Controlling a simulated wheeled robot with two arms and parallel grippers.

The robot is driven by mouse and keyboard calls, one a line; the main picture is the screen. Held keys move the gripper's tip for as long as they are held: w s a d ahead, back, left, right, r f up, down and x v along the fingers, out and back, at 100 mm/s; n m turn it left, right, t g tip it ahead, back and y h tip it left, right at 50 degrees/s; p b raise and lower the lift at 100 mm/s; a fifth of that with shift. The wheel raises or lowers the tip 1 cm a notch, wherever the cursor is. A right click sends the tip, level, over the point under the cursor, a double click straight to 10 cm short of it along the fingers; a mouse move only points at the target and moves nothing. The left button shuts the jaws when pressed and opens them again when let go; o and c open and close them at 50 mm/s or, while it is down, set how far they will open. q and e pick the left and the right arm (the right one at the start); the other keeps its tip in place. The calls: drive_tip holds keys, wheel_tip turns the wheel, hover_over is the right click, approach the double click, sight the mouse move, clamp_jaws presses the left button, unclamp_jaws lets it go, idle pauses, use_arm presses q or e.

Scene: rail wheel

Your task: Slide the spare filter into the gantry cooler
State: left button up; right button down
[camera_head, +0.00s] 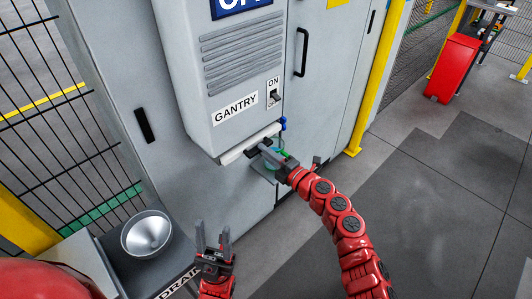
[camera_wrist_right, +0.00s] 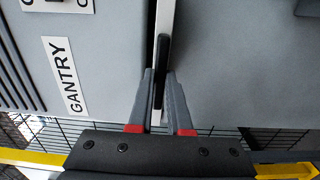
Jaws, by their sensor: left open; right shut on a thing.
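The gantry cooler (camera_head: 225,85) is a grey box labelled GANTRY with a vent and an ON switch, on a grey cabinet front. A white filter (camera_head: 234,153) shows as a thin slab along the cooler's bottom edge; how deep it sits is hidden. Its black handle (camera_wrist_right: 163,55) shows in the right wrist view, on the slab's white edge. My right gripper (camera_head: 266,150) is shut on this handle, its fingers (camera_wrist_right: 161,85) on either side of it. My left gripper (camera_head: 213,232) is open and empty, low in front of the cabinet, apart from the cooler.
A metal funnel bowl (camera_head: 146,234) stands at lower left beside a DRAIN label (camera_head: 179,282). A blue knob (camera_head: 283,124) and a green part lie close to my right gripper. A yellow post (camera_head: 378,80) and a red box (camera_head: 454,68) stand to the right. The floor at right is clear.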

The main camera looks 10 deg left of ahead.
drive_tip(key=shift+x, duration=0.85)
drive_tip(key=c, duration=0.8)
unclamp_jaws()
drive_tip(key=shift+r, duration=0.15)
drive_tip(key=shift+o, duration=0.2)
drive_tip(key=b+v, duration=0.2)
drive_tip(key=v, duration=1.5)
drive_tip(key=shift+s+b, duration=0.2)
drive_tip(key=shift+b, duration=0.15)
drive_tip(key=shift+d, duration=0.1)
